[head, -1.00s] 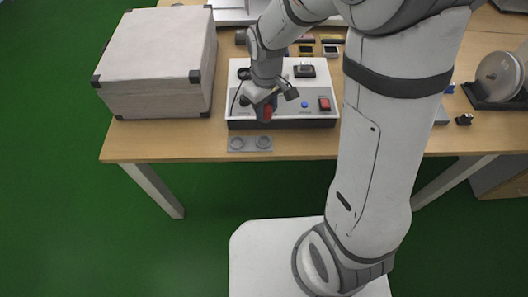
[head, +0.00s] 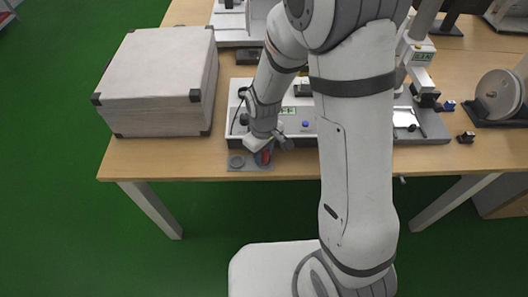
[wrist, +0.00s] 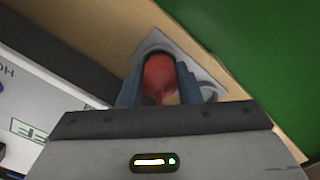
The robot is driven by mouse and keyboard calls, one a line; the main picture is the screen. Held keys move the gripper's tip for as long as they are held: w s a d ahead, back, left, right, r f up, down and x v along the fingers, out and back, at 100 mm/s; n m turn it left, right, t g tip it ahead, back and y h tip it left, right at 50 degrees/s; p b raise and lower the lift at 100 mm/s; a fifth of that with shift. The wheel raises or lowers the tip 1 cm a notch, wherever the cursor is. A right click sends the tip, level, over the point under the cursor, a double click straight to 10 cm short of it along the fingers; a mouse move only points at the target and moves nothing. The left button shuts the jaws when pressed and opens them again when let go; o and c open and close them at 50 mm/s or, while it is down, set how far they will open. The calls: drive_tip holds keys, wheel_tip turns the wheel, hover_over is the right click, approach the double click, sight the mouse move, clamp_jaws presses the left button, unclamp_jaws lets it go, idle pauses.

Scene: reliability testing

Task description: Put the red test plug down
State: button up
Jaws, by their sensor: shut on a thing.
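The red test plug (head: 265,157) is between the fingers of my gripper (head: 262,152). In the wrist view the red plug (wrist: 158,72) is clasped by the two blue-grey fingers of my gripper (wrist: 160,88). A small grey holder plate (head: 248,167) with two round seats lies near the table's front edge. The plug is over the right seat in the head view; the left seat (head: 237,161) is empty. The plate also shows in the wrist view (wrist: 197,62), around the plug. I cannot tell whether the plug's lower end touches the seat.
A white test box (head: 239,94) stands just behind the plate, partly hidden by my arm. A large light case (head: 158,78) stands on the left. The table's front edge (head: 200,175) is close to the plate. A grey disc device (head: 497,95) stands at the right.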

drive_tip(key=shift+f, duration=0.15)
drive_tip(key=o, duration=1)
wheel_tip(320, 180, up, 12)
drive_tip(key=r, duration=0.1)
drive_tip(key=s+d+r+m+t, duration=0.1)
drive_tip(key=s+d+r+m, duration=0.2)
drive_tip(key=s+d, duration=0.1)
drive_tip(key=s+d+r+m, duration=0.2)
drive_tip(key=s+d+r, duration=0.1)
drive_tip(key=s+d, duration=0.1)
drive_tip(key=s+d+r+m+t, duration=0.1)
drive_tip(key=s+d+r+m, duration=0.2)
drive_tip(key=s+d, duration=0.1)
drive_tip(key=shift+s+d+m+t+p, duration=0.1)
drive_tip(key=shift+d+m+t+p, duration=0.2)
drive_tip(key=shift+p, duration=0.1)
